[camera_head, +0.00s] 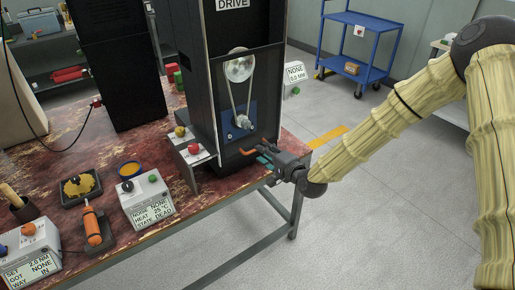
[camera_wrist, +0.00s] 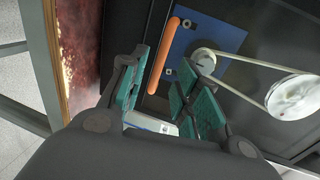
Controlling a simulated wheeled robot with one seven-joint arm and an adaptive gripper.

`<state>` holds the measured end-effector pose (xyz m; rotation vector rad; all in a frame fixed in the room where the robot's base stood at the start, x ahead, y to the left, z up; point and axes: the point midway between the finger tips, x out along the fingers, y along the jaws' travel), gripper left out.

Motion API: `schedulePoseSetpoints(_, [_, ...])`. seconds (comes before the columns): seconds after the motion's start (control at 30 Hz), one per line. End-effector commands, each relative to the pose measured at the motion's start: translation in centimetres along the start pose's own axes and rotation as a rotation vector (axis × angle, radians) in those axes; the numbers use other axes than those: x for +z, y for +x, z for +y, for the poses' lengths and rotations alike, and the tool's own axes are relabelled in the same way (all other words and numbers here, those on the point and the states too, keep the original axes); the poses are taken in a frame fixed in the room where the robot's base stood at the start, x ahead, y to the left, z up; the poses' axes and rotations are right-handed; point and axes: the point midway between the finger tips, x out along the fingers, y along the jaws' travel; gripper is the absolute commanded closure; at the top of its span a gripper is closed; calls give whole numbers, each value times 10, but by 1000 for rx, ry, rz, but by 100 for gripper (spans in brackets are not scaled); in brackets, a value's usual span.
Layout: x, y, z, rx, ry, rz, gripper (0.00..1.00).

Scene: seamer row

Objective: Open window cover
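The black drive cabinet (camera_head: 212,60) stands on the worn red table, labelled DRIVE. Its front window area shows a large pale pulley (camera_head: 239,66), a belt and a small pulley on a blue plate (camera_head: 226,112). I cannot tell whether a clear cover lies over them. An orange bar, which looks like a handle (camera_head: 249,151), is at the cabinet's lower front; it also shows in the wrist view (camera_wrist: 163,56). My gripper (camera_head: 266,160) is at the cabinet's lower right. In the wrist view my gripper (camera_wrist: 170,75) is open, teal pads apart, with the bar ahead between the fingers.
A bracket with a red button (camera_head: 193,149) and a yellow button stands left of the cabinet front. A grey display box (camera_head: 146,201), a dark tray (camera_head: 81,187) and an orange-handled tool (camera_head: 94,227) lie further left. A blue cart (camera_head: 361,45) stands behind. Floor right of the table is clear.

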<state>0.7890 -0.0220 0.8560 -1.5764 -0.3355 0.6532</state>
Motion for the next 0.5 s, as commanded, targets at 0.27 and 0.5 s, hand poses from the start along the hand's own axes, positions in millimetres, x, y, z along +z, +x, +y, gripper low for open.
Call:
schedulePoseSetpoints(0.27, [0,37,0,1,-2,-1,68])
schedulePoseSetpoints(0.5, [0,49,1,1,0,-1,68])
